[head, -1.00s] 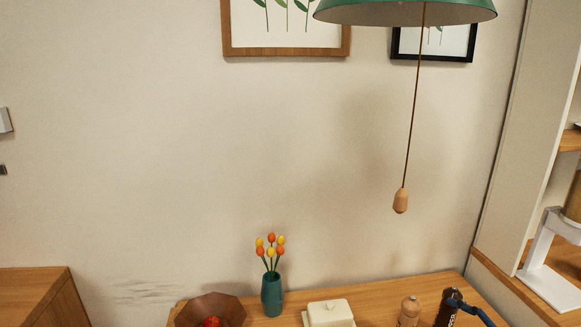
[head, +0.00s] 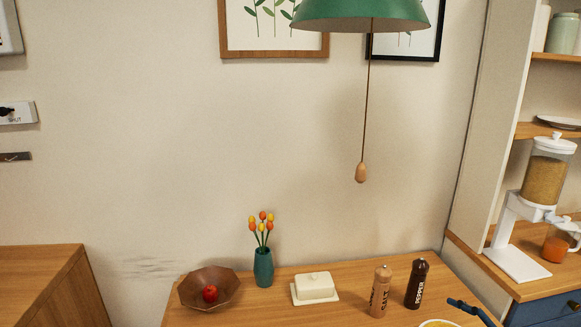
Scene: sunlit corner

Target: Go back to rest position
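My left gripper is not in the head view. A slim dark blue jointed piece (head: 470,312) juts in at the bottom edge, right of the pepper mill. It looks like part of my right gripper, but most of it is cut off, so I cannot tell whether it is open or shut. No held object shows.
On the wooden table (head: 235,312) stand a brown bowl (head: 192,291) with a red fruit (head: 210,293), a tulip vase (head: 263,267), a butter dish (head: 314,286), salt (head: 380,292) and pepper (head: 416,284) mills. A green lamp (head: 362,14) with a pull cord (head: 361,172) hangs above.

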